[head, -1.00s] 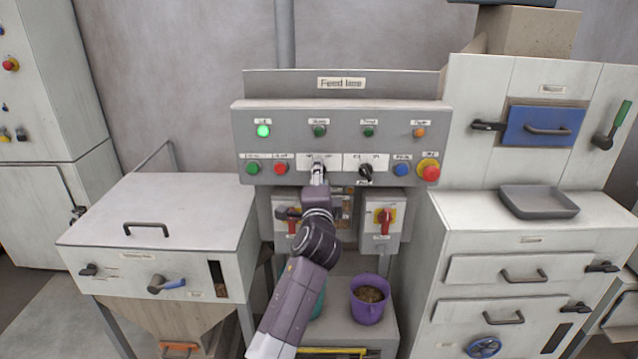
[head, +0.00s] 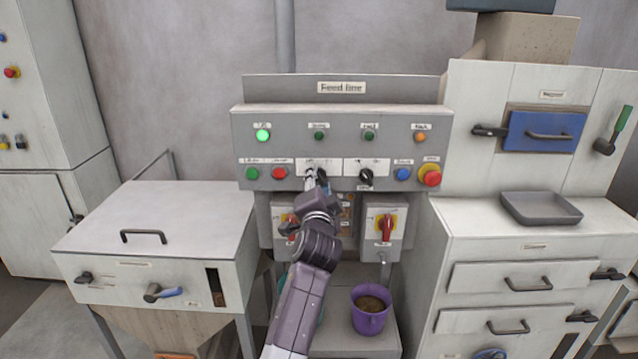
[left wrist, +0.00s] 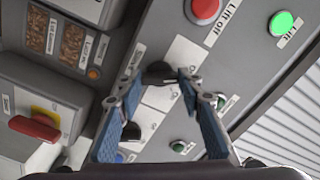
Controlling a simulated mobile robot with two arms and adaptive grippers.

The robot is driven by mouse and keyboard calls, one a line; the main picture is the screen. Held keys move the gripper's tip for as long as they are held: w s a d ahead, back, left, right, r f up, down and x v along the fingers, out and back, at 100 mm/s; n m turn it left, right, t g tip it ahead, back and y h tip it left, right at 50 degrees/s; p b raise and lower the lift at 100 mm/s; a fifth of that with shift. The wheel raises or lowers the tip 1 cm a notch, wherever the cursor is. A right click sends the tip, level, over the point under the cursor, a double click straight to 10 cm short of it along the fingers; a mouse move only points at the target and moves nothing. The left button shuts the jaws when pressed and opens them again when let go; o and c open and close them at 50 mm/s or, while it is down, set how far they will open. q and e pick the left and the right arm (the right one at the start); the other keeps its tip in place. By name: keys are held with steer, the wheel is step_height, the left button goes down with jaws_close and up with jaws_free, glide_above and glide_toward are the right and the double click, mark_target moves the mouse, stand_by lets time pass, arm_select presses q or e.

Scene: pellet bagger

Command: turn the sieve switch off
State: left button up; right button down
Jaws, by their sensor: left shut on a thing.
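The feed line panel (head: 340,123) carries two black rotary knobs on white plates. My left gripper (head: 315,178) is at the left knob (head: 322,174), which I take for the sieve switch; its lettering is too small to read. In the left wrist view this knob (left wrist: 158,72) sits between the fingertips of my left gripper (left wrist: 157,78), which are shut on it. The fingers partly hide the knob, so its pointing direction is unclear. The right knob (head: 366,177) stands free. The second lamp (head: 319,136) in the upper row is dark green. My right gripper is not in view.
A lit green lamp (head: 263,135) is at the panel's upper left. A red button (head: 279,173) is just left of the gripper; a blue button (head: 403,174) and red mushroom button (head: 430,175) are further right. Red-handled switch boxes (head: 385,230) and a purple bucket (head: 370,309) are below.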

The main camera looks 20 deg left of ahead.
arm_select(q)
steer(key=o, duration=1.2)
steer(key=shift+c, duration=0.2)
